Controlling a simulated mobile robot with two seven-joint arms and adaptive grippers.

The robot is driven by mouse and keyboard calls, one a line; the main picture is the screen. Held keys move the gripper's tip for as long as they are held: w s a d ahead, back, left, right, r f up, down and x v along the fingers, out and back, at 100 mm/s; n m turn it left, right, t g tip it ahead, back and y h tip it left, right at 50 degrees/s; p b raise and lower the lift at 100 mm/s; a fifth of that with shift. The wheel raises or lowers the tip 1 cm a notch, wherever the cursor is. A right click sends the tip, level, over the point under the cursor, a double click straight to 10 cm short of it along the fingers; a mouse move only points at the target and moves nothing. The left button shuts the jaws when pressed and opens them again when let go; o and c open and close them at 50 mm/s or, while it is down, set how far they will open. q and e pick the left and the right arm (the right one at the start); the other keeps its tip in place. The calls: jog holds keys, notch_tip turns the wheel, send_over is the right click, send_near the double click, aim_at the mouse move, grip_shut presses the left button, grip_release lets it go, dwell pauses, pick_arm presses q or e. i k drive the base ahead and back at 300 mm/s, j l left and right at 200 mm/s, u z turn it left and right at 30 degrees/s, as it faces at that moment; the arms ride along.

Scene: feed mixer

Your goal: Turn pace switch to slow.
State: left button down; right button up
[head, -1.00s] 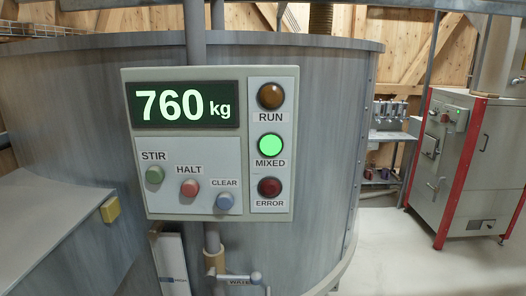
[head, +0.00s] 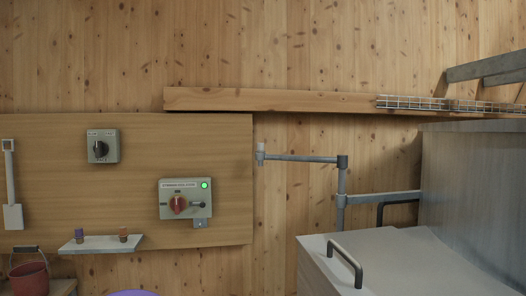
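A small grey switch box with a black rotary knob (head: 100,148) is on the wooden wall board at the left of the head view. Small lettering runs along its top edge, too small to read with certainty; it may be the pace switch. The knob's pointer appears tilted, but I cannot tell which setting it is at. Neither of my grippers is in view.
An isolator box (head: 186,199) with a red knob and lit green lamp is lower on the board. A small shelf (head: 100,244) holds two small items. A shovel (head: 11,190) and red bucket (head: 29,278) are at far left. A grey tank (head: 475,190) and pipe are right.

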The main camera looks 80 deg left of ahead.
aim_at(101, 149)
jog(key=j+u, duration=0.1)
jog(key=u, duration=3.45)
